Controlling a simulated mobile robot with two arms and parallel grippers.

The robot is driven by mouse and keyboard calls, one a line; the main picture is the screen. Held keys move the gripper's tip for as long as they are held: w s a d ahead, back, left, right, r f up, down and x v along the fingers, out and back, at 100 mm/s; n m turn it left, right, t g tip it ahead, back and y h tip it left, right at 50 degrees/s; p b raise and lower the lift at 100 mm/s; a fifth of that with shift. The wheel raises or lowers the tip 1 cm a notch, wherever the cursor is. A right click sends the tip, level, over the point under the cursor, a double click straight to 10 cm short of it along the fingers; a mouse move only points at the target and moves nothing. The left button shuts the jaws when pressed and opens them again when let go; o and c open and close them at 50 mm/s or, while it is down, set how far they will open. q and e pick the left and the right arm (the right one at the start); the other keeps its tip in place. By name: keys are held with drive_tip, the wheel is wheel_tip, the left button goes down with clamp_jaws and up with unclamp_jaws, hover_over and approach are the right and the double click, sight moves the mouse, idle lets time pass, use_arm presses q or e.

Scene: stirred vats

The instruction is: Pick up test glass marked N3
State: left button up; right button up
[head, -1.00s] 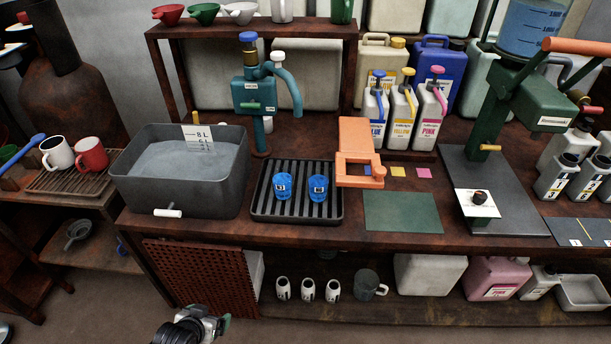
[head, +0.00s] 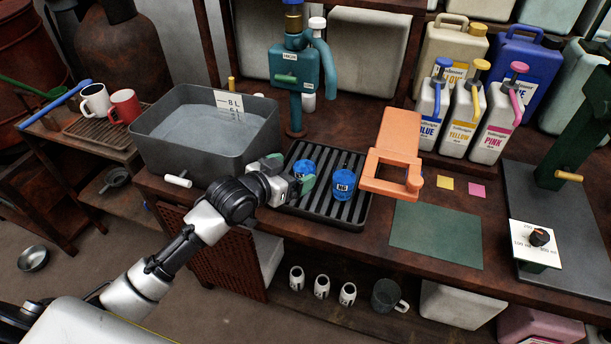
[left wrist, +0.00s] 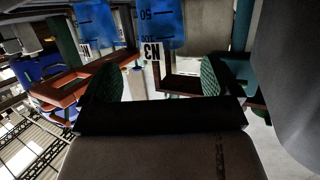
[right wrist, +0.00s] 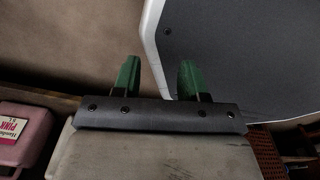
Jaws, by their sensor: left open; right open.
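Two glasses with blue contents stand upright on the dark slatted drip tray (head: 325,222). The left glass (head: 304,168) is by my left gripper (head: 292,174), which is open with its green fingertips close to it. In the left wrist view a blue glass (left wrist: 162,22) with an inverted N3 label is ahead of the open fingers (left wrist: 158,82), between their lines; no grip shows. The other glass (head: 343,185) stands to the right; its label, also in the left wrist view (left wrist: 92,20), is hard to read. My right gripper (right wrist: 160,77) is open and empty.
A grey water basin (head: 165,158) stands left of the tray, with a teal dispenser (head: 288,70) behind. An orange stand (head: 395,150) is close on the tray's right. A green mat (head: 437,236) lies bare farther right. White cups (head: 322,286) sit on the lower shelf.

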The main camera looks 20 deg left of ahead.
sight(305, 166)
use_arm(q)
drive_tip(key=x, duration=0.5)
drive_tip(key=shift+w+a+f, duration=0.15)
drive_tip(key=shift+w+f, duration=0.05)
drive_tip(key=shift+f, duration=0.05)
drive_tip(key=shift+s, duration=0.1)
drive_tip(key=c, duration=1)
